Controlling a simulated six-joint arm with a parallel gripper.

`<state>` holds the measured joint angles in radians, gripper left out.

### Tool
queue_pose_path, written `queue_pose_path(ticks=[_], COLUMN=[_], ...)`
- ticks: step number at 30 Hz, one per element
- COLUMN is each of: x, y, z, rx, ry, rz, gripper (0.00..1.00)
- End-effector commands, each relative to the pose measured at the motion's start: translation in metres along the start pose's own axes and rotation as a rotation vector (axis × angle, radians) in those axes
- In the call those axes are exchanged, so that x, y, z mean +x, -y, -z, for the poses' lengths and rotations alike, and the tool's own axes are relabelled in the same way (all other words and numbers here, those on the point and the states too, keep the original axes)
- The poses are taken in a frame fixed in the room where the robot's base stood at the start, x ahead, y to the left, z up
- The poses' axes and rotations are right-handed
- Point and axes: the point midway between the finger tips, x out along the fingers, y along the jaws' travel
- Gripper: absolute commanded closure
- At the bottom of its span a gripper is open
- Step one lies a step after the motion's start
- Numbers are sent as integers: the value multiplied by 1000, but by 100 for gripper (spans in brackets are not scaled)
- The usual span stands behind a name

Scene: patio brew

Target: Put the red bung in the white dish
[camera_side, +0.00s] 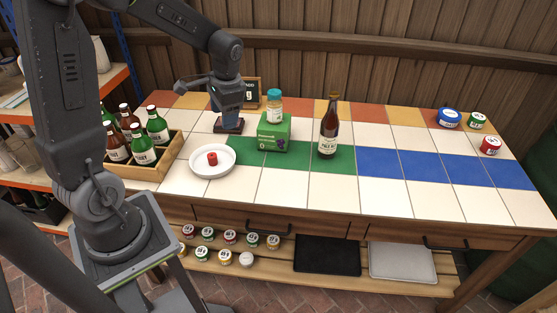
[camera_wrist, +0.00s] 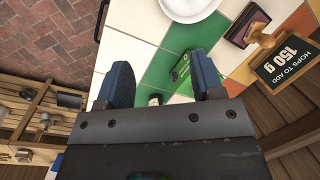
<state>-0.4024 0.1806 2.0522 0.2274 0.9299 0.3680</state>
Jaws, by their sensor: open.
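The red bung (camera_side: 212,158) sits inside the round white dish (camera_side: 197,172) at the left of the tiled table. My gripper (camera_side: 229,115) hangs behind the dish, its fingers pointing down near a dark, low stand. In the wrist view, its two blue fingers are spread apart around my gripper's empty gap (camera_wrist: 162,82). Part of the white dish (camera_wrist: 188,10) shows at the top edge there, apart from the fingers. The bung is outside the wrist view.
A crate of bottles (camera_side: 160,168) stands left of the dish. A green box (camera_side: 273,132) bearing a jar (camera_side: 274,107) and a brown bottle (camera_side: 329,128) stand to the right. A sign (camera_wrist: 287,60) is behind. Small tins (camera_side: 490,146) sit far right; the right front is clear.

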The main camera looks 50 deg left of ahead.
Motion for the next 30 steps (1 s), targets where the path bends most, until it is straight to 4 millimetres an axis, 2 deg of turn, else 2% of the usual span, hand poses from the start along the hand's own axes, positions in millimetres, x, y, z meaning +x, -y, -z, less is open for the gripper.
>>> queue_pose_path(ticks=[1, 6, 12, 16, 21, 30], x=[-21, -71, -111, -124, -130, -131], y=[-16, -63, -114, -140, -158, -163], z=[-4, -27, -65, -90, -110, -116], rx=[-9, -55, -99, -119, -136, -142], ry=[-54, -208, -390, -486, -560, -578], rz=[11, 11, -30, -73, -118, -133], gripper=[39, 39, 39, 39, 39, 39])
